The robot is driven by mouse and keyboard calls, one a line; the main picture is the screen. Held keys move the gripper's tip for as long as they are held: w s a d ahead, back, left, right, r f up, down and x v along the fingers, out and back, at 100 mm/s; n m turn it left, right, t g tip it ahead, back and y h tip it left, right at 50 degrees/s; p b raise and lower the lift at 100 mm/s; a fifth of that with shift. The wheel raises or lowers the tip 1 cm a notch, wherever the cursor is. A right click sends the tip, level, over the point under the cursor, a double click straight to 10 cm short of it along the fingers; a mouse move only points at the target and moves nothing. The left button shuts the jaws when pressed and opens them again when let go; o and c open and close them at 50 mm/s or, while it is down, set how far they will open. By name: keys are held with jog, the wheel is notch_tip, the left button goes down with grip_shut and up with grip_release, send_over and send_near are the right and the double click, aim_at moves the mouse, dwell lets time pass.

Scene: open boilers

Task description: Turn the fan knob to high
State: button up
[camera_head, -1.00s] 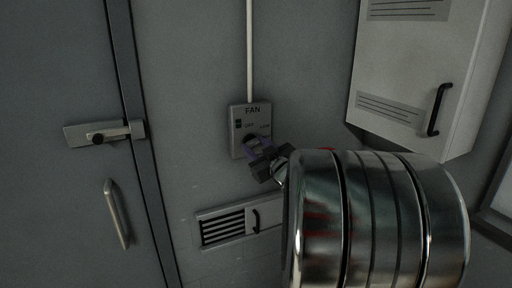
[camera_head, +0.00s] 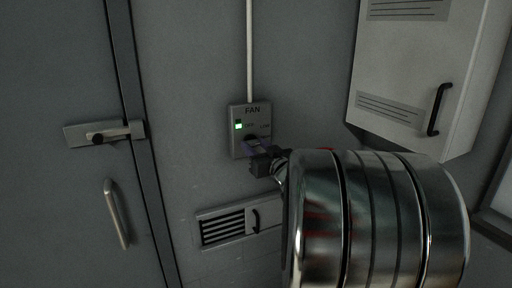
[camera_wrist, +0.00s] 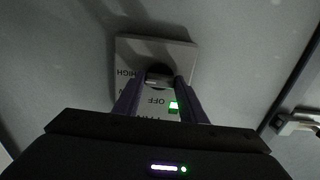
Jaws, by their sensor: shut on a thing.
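The grey fan control box (camera_head: 236,113), labelled FAN, is fixed on the wall in the middle of the head view. A green light (camera_head: 238,126) is lit on it. My gripper (camera_head: 253,146) is at the lower part of the box, shut on the dark round fan knob (camera_wrist: 158,72). In the wrist view my gripper's two fingers (camera_wrist: 158,88) stand on either side of the knob. There the box (camera_wrist: 180,49) appears upside down, with HIGH at the left and OFF below the knob. The knob's exact setting is hard to read.
A white conduit (camera_head: 250,50) runs up from the box. A grey door with a latch (camera_head: 97,134) is at the left. A louvred vent (camera_head: 223,229) is below the box. A white cabinet (camera_head: 395,65) hangs at the upper right.

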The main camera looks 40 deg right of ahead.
jog(key=o, duration=0.7)
jog(key=shift+f, duration=0.35)
jog(key=o, duration=0.4)
jog(key=shift+r, duration=0.2)
jog(key=shift+c, duration=0.2)
jog(key=shift+s, duration=0.1)
jog(key=v, duration=1.3)
jog(key=shift+s+a, duration=0.15)
jog(key=shift+s, duration=0.15)
jog(key=shift+w+r, duration=0.1)
